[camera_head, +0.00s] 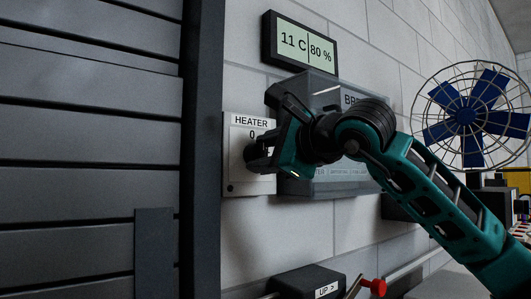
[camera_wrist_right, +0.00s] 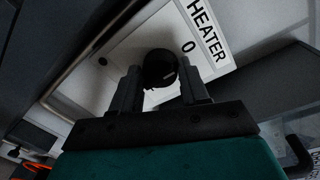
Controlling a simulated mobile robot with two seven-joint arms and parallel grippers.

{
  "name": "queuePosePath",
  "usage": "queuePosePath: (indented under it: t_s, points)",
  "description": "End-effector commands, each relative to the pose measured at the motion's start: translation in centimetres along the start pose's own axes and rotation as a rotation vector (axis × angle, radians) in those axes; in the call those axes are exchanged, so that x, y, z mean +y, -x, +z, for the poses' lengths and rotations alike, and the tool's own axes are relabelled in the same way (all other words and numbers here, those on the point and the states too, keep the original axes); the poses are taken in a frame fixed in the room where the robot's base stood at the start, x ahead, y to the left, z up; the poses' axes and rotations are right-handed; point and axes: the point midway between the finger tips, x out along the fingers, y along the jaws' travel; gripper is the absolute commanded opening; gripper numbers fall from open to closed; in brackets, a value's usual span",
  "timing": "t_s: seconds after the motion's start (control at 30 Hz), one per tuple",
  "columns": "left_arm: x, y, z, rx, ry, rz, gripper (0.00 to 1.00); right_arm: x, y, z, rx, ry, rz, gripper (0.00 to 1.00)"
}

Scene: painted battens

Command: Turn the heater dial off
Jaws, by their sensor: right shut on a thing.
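The heater panel (camera_head: 236,182) is a white plate on the wall, labelled HEATER with a 0 mark below the word. It also shows tilted in the right wrist view (camera_wrist_right: 125,50). The round black dial (camera_wrist_right: 160,66) sits on it, between the two fingers of my right gripper (camera_wrist_right: 159,84). In the head view my right gripper (camera_head: 262,153) reaches the panel from the right and is shut on the dial, mostly hiding it. Which way the dial points is hard to tell. My left gripper is in neither view.
A grey breaker box (camera_head: 325,188) is right beside the panel, behind my right arm. A display (camera_head: 302,42) above reads 11 C and 80 %. A dark shutter (camera_head: 90,130) is at left, a caged fan (camera_head: 466,115) at right. A black UP box (camera_head: 308,280) is below.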

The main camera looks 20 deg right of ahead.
Motion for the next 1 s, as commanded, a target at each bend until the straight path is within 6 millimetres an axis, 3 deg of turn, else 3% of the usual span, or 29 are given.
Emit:
queuePosePath:
  t_s: [0.2, 0.23, 0.47, 0.77, 1.0]
  points:
    - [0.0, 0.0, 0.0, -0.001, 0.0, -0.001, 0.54, -0.5, 0.1, 0.0, -0.001, 0.002, -0.012, 0.14]
    - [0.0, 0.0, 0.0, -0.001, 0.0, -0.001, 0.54, -0.5, 0.1, 0.1, -0.002, 0.002, -0.012, 0.47]
    - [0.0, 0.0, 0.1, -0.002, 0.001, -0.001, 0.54, -0.3, 0.1, 0.0, -0.001, 0.001, -0.007, 0.68]
    - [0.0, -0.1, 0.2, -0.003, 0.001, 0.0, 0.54, -0.1, 0.4, 0.0, 0.0, 0.0, -0.004, 0.68]
    - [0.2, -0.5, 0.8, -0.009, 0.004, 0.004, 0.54, -0.1, 4.3, -0.1, 0.0, 0.002, -0.008, 0.68]
